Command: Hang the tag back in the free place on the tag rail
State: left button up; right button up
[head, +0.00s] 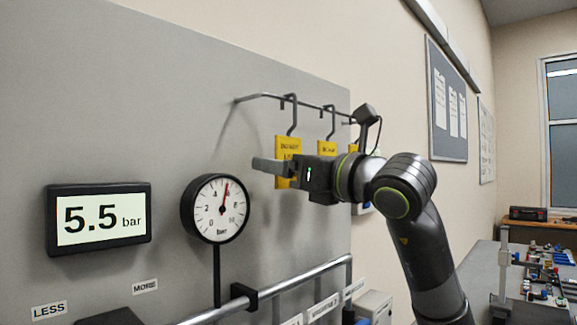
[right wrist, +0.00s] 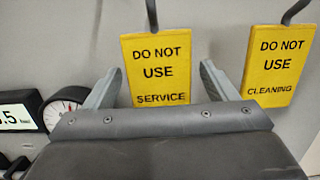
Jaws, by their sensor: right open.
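The tag rail (head: 262,96) is a thin dark bar standing off the grey panel. Yellow tags hang from it on dark hooks. The nearest tag (head: 288,146) reads "DO NOT USE SERVICE" in the right wrist view (right wrist: 157,70). A second tag (head: 327,147) hangs to its right and reads "CLEANING" in the right wrist view (right wrist: 277,68). More yellow shows behind my right arm, mostly hidden. My right gripper (head: 272,167) is open at the service tag's lower part. In the right wrist view its fingers (right wrist: 160,80) stand either side of that tag; contact is unclear. My left gripper is out of view.
A 5.5 bar display (head: 98,217) and a round gauge (head: 215,208) sit on the panel left of the tags. A horizontal pipe (head: 300,280) runs below. A bench with small parts (head: 545,280) stands at the right. The panel left of the tags is clear above the gauge.

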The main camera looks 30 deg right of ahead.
jog(key=b+v, duration=0.9)
jog(key=v, duration=0.8)
jog(key=shift+s, duration=0.25)
jog(key=shift+d, duration=0.1)
